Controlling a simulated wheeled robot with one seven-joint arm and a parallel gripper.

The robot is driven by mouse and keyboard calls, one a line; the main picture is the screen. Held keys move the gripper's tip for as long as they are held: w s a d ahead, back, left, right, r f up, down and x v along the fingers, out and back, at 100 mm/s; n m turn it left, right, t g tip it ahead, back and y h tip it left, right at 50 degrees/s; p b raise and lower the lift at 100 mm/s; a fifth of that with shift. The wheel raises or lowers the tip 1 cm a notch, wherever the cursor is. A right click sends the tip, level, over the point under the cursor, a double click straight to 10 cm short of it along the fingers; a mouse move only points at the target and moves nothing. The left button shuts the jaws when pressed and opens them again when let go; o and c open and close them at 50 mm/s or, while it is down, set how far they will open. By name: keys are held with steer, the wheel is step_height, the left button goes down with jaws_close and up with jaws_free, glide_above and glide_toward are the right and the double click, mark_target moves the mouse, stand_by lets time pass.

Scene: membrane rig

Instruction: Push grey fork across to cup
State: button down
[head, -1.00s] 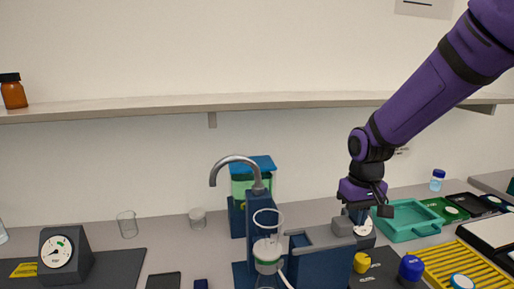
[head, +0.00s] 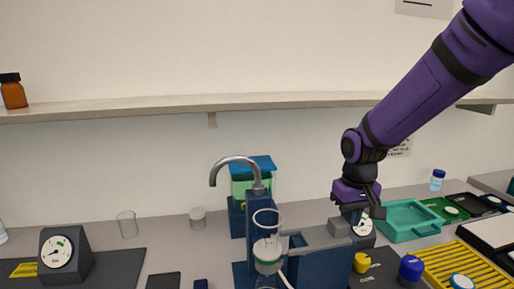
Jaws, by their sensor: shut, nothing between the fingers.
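The grey fork appears to be the grey block (head: 339,228) with a blue-grey arm, on top of the dark blue stand (head: 325,268). The clear cup (head: 266,222) stands to its left, above a pale green-white fitting in front of the tap. My purple gripper (head: 366,209) is shut and empty, pointing down just right of the grey block. I cannot tell whether it touches the block. The fork's far end near the cup is hard to make out.
Yellow (head: 362,262) and blue (head: 411,268) knobs are in front right. A teal tray (head: 409,221) and a yellow rack (head: 462,262) lie to the right. The tap (head: 238,164) rises behind the cup; a shelf (head: 280,102) runs above.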

mark_target(339, 221)
steer(key=shift+s+a, duration=0.2)
steer(key=shift+a, duration=0.9)
steer(key=shift+s+a, duration=0.2)
steer(key=shift+a, duration=0.85)
steer(key=shift+d, duration=0.15)
steer(key=shift+w+d, duration=0.1)
steer(key=shift+d, duration=0.35)
steer(key=shift+r, duration=4)
